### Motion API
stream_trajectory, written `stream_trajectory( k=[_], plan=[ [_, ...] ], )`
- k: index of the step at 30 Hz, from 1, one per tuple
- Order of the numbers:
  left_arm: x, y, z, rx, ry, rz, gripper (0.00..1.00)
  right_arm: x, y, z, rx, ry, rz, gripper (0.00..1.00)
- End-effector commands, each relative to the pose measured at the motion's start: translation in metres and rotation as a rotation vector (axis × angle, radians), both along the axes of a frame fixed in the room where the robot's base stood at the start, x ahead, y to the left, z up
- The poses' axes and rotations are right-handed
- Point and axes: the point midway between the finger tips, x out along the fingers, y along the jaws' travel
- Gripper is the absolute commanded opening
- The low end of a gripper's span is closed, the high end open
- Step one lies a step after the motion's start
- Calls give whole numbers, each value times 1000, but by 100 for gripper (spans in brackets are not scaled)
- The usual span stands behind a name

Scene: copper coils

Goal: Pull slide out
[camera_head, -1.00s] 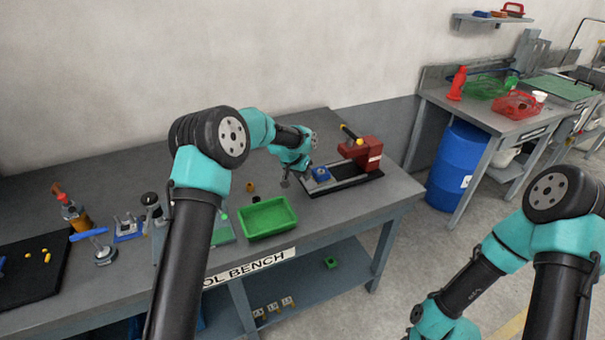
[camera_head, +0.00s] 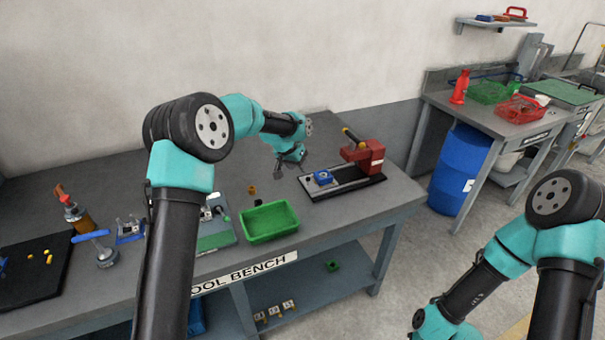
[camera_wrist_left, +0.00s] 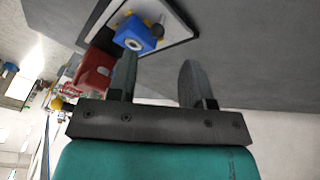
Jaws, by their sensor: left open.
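The small red press (camera_head: 368,155) stands on a dark base at the right end of the bench. A blue block (camera_head: 323,177) sits on a light grey slide plate (camera_head: 312,184) to the left of the press. My left gripper (camera_head: 281,167) is to the left of the plate, apart from it. In the left wrist view its two fingers (camera_wrist_left: 158,82) are spread with nothing between them. The blue block (camera_wrist_left: 136,34) and pale plate (camera_wrist_left: 181,26) lie beyond the left fingertip there. My right gripper is outside the views.
A green bin (camera_head: 270,237) stands near the bench's front edge. A small brown piece (camera_head: 252,190) lies behind it. A black mat (camera_head: 35,278) and small fixtures occupy the left side. The bench behind the bin is largely clear.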

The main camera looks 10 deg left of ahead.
Motion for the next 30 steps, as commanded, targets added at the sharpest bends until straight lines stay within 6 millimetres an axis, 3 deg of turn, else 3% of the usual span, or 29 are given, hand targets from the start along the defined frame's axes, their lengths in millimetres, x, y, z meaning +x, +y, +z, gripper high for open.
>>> stream_trajectory(
  k=[9,15,30],
  plan=[
    [-19,19,57,1,-1,1,46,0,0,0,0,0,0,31],
    [-28,28,85,1,-1,1,46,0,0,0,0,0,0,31],
    [-32,32,94,0,2,1,46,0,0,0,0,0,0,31]
  ],
)
